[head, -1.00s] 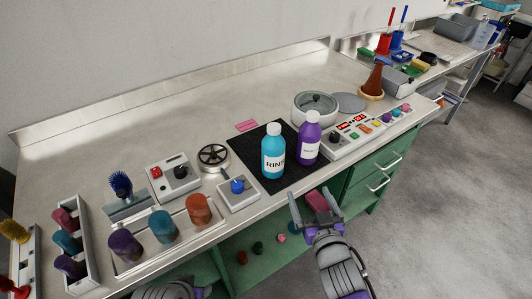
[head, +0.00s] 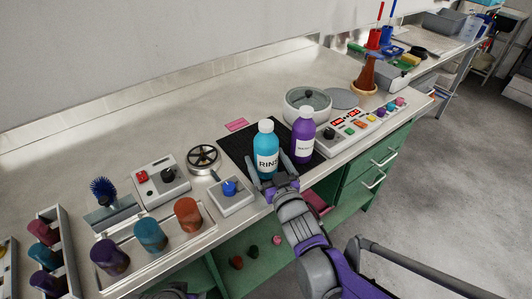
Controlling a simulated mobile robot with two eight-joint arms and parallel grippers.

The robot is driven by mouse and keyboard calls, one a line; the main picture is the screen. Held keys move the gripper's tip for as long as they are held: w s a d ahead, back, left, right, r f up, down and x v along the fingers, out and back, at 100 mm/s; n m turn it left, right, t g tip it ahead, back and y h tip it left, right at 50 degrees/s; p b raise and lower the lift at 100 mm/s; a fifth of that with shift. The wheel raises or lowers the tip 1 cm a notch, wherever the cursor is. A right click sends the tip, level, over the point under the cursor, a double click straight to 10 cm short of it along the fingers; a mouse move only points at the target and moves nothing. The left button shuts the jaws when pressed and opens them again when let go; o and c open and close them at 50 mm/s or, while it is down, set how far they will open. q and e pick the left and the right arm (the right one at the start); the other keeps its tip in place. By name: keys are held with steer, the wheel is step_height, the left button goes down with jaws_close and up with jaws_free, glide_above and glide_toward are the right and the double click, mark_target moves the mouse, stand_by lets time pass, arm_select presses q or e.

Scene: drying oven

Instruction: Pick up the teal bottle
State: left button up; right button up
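The teal bottle (head: 265,142) stands upright on a black mat (head: 232,150) on the bench, with a white cap and a white label. My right gripper (head: 271,174) is open at the front of the bottle's lower part. One finger shows at the left of the bottle's base and the other at its right, between it and the purple bottle. I cannot tell whether the fingers touch the bottle. My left gripper is not in view; only a bit of my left arm shows at the bottom edge.
The purple bottle (head: 303,138) stands close to the right of the teal one. A box with a blue knob (head: 229,188) is left of my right gripper. A round pot (head: 308,103) and a control panel (head: 354,124) stand to the right. The back left of the bench is clear.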

steer(key=shift+w+a, duration=0.1)
steer(key=shift+w, duration=0.3)
steer(key=shift+c, duration=0.3)
jaws_close()
